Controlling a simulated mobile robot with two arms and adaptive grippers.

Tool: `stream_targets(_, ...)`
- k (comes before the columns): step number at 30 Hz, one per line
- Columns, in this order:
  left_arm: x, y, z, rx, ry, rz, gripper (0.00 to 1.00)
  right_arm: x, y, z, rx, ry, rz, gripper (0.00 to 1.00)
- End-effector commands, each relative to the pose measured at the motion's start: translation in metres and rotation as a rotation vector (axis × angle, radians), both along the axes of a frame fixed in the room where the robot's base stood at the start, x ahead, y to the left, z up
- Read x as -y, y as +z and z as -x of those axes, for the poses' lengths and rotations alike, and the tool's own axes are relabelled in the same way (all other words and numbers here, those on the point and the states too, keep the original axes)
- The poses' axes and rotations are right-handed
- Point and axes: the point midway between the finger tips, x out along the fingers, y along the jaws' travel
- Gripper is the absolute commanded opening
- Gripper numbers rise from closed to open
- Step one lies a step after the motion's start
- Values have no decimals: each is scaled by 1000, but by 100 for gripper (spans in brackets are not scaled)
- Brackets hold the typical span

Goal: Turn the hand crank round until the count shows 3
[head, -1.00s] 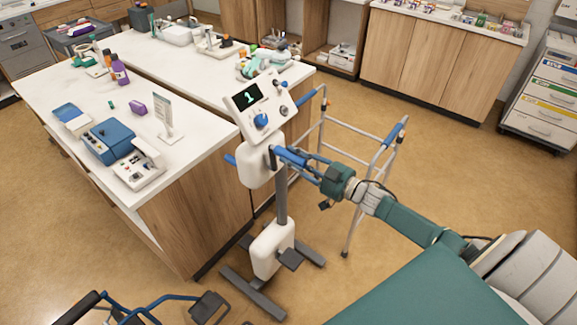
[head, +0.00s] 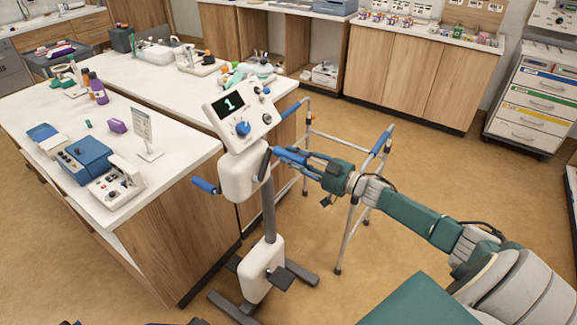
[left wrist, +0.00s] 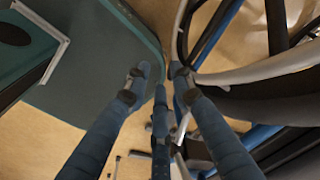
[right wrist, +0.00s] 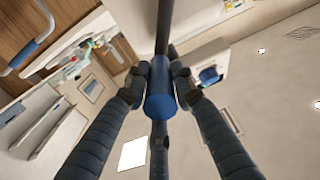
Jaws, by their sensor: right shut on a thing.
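The hand-crank machine (head: 241,178) stands on a floor post beside the white counter. Its tilted display (head: 234,104) shows 1. A blue handle (head: 203,186) sticks out on its left side, toward the counter. My right gripper (head: 296,158) is at the machine's right side, shut on the blue crank handle (right wrist: 161,90), which points into the fingers in the right wrist view. The dark crank arm (head: 265,164) shows beside the housing. My left gripper (left wrist: 161,80) is not in the head view; in its wrist view its fingers are apart with nothing seen between them.
A walking frame (head: 352,205) stands just behind my right gripper. The white counter (head: 60,118) with a blue device (head: 85,160) and a sign stand (head: 144,130) is left of the machine. A green surface (head: 420,303) lies at the bottom. Open floor (head: 430,150) is to the right.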

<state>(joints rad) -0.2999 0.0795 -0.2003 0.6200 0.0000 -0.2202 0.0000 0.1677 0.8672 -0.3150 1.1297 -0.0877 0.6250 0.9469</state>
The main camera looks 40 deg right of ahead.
Motion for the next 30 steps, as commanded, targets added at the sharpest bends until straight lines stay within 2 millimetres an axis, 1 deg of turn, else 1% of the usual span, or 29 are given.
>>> stream_targets(1,0,2,0,0,0,0,24,4,1,-1,-3,-11,2,0)
stream_targets(4,0,2,0,0,0,0,24,4,1,-1,-4,-11,3,0)
stream_targets(7,0,-6,0,0,0,0,24,7,-5,-1,-4,-11,4,0)
stream_targets(8,0,-10,0,0,0,0,24,8,-8,-2,-4,-10,5,0)
stream_targets(15,0,-57,0,0,0,0,24,30,-39,-10,-5,-13,7,0)
stream_targets(16,0,-60,0,0,0,0,24,32,-41,-11,-6,-13,7,0)
stream_targets(18,0,-63,0,0,0,0,24,34,-42,-12,-7,-11,5,0)
stream_targets(22,0,-59,0,0,0,0,24,34,-39,-11,-9,-10,5,0)
stream_targets(26,0,-59,0,0,0,0,24,34,-39,-11,-9,-10,5,0)
stream_targets(28,0,-64,0,0,0,0,24,34,-43,-12,-9,-9,5,0)
stream_targets(30,0,-73,0,0,0,0,24,36,-52,-12,-9,-9,5,0)
